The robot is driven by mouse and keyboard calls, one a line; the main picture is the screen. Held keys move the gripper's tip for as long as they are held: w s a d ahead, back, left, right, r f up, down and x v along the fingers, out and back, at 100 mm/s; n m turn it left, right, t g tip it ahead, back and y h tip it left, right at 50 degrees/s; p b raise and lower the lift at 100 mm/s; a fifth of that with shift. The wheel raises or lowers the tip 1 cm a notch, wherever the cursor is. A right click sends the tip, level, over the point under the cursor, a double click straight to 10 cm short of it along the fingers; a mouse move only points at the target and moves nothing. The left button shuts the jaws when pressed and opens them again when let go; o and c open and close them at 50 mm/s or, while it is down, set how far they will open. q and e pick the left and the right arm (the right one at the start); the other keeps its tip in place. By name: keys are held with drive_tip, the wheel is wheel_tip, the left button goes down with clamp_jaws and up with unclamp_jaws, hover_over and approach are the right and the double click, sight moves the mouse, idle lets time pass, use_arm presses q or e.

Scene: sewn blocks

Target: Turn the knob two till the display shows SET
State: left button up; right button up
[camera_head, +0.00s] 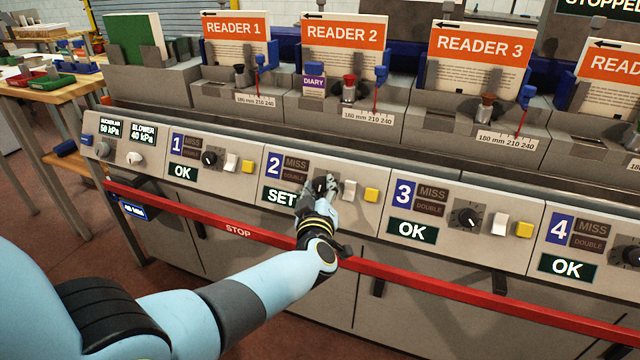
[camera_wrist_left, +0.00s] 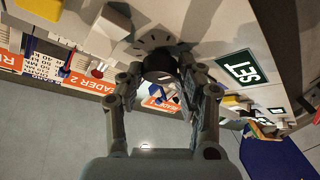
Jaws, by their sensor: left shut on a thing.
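The panel marked 2 (camera_head: 274,163) is in the middle of the head view. Its display (camera_head: 281,196) reads SET, and SET also shows on the display in the left wrist view (camera_wrist_left: 241,68). The dark knob two (camera_wrist_left: 158,64) sits between my left gripper's fingers in the wrist view. My left gripper (camera_head: 321,187) is shut on this knob, with its fingers on both sides. In the head view the fingers hide most of the knob. My right gripper is not in view.
A white switch (camera_head: 349,190) and a yellow button (camera_head: 371,194) sit close to the right of the gripper. A red STOP bar (camera_head: 420,286) runs below the panels. Displays one (camera_head: 183,172), three (camera_head: 411,230) and four (camera_head: 567,266) read OK.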

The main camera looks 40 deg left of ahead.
use_arm(q)
drive_tip(key=shift+d+n, duration=0.1)
drive_tip(key=shift+n, duration=0.4)
drive_tip(key=o, duration=1.1)
drive_tip(key=v, duration=1.2)
drive_tip(key=shift+w+r, duration=0.1)
drive_tip(key=shift+r, duration=0.05)
